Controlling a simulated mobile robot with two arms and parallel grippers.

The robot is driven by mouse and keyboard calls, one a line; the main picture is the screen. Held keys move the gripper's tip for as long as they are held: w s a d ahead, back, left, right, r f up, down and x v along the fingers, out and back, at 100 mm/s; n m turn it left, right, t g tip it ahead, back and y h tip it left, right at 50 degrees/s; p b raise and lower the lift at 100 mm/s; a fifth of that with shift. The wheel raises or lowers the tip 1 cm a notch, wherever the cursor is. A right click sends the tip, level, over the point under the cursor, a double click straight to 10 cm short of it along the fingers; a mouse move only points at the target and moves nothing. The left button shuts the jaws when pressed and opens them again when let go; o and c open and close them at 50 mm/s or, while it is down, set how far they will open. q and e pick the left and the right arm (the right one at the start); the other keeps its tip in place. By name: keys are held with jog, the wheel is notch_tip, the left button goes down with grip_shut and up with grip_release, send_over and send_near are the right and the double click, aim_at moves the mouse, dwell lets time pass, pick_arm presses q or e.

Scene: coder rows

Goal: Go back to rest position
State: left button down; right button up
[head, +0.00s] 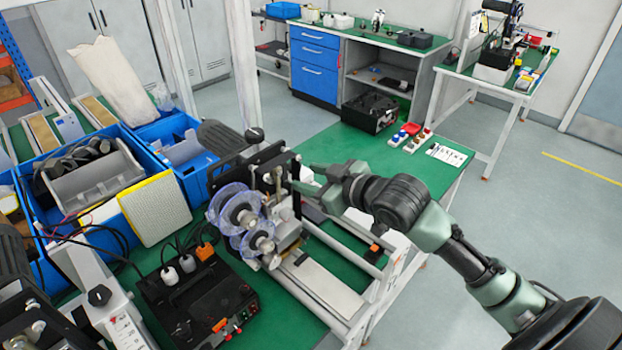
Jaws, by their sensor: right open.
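My right arm comes in from the lower right and reaches left over the green bench. My right gripper (309,180) is open, its fingers pointing left beside the coder machine (262,215) with its clear blue-tinted reels. I see nothing held between the fingers. Whether a finger touches the machine cannot be told from this view. My left gripper does not show.
The green bench (345,150) carries a black control box (205,305), blue crates (185,160) and small red, blue and white items (405,135). A blue drawer cabinet (314,65) stands behind. Grey floor (530,210) lies open at right.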

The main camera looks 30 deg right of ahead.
dwell(0.5)
jog(key=s+a+f+m+g+h, duration=0.1)
jog(key=s+a+f+g, duration=0.3)
jog(key=s+f, duration=0.7)
jog(key=s+a+f+m+g+h, duration=0.1)
jog(key=s+f+g, duration=0.3)
jog(key=s, duration=0.5)
jog(key=s+a+f+m+g+h, duration=0.1)
jog(key=s+a+f+m, duration=0.1)
jog(key=s+f, duration=0.55)
jog(key=s+f+g+b, duration=0.1)
jog(key=s+f+b, duration=0.1)
jog(key=f, duration=1.4)
jog(key=s+f+g+b, duration=0.1)
jog(key=s+f+b, duration=0.1)
jog(key=f, duration=1.3)
jog(key=s+d+f+g+b, duration=0.1)
jog(key=s+d+f+b, duration=0.2)
jog(key=s+f, duration=1.2)
notch_tip(320, 180, down, 3)
jog(key=shift+s+r+n, duration=0.1)
jog(key=shift+s+n, duration=0.25)
jog(key=shift+n, duration=0.05)
